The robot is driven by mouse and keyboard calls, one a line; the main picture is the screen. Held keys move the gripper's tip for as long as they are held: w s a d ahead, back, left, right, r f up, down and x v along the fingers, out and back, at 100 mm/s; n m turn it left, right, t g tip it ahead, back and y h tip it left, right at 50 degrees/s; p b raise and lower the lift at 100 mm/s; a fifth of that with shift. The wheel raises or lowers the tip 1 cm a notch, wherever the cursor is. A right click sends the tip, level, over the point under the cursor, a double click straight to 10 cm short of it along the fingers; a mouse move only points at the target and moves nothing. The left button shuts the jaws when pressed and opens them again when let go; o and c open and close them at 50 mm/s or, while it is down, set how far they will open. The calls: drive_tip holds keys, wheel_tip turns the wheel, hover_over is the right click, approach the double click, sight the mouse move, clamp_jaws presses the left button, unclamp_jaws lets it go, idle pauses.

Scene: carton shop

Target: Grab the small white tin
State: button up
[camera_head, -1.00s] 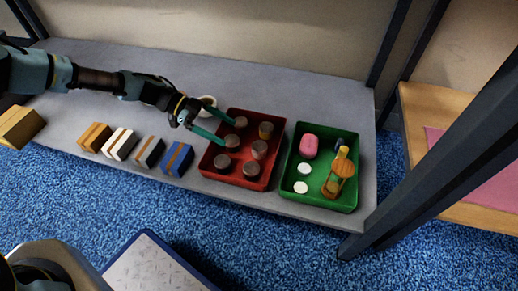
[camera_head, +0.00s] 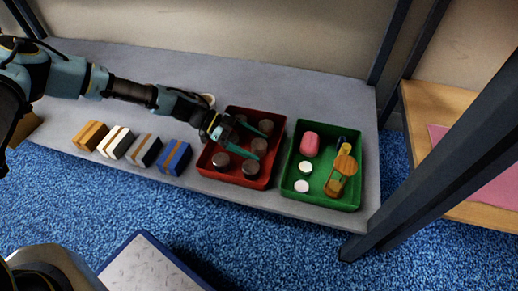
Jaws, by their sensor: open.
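Two small white round things, one farther back (camera_head: 305,167) and one nearer the front (camera_head: 301,186), lie in the left part of the green tray (camera_head: 327,205). They look alike; I cannot tell which is the tin. My gripper (camera_head: 261,144) is open and empty, its two teal fingers spread over the red tray (camera_head: 236,180) and pointing right toward the green tray. It is to the left of both white things and apart from them. My gripper and wrist hide part of the red tray's contents.
The red tray holds several dark-topped round jars (camera_head: 251,167). Several striped boxes (camera_head: 145,151) line the shelf (camera_head: 300,85) at left. A dark post (camera_head: 435,145) stands at right.

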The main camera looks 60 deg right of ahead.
clamp_jaws()
idle(0.8)
drive_tip(key=shift+r, duration=0.1)
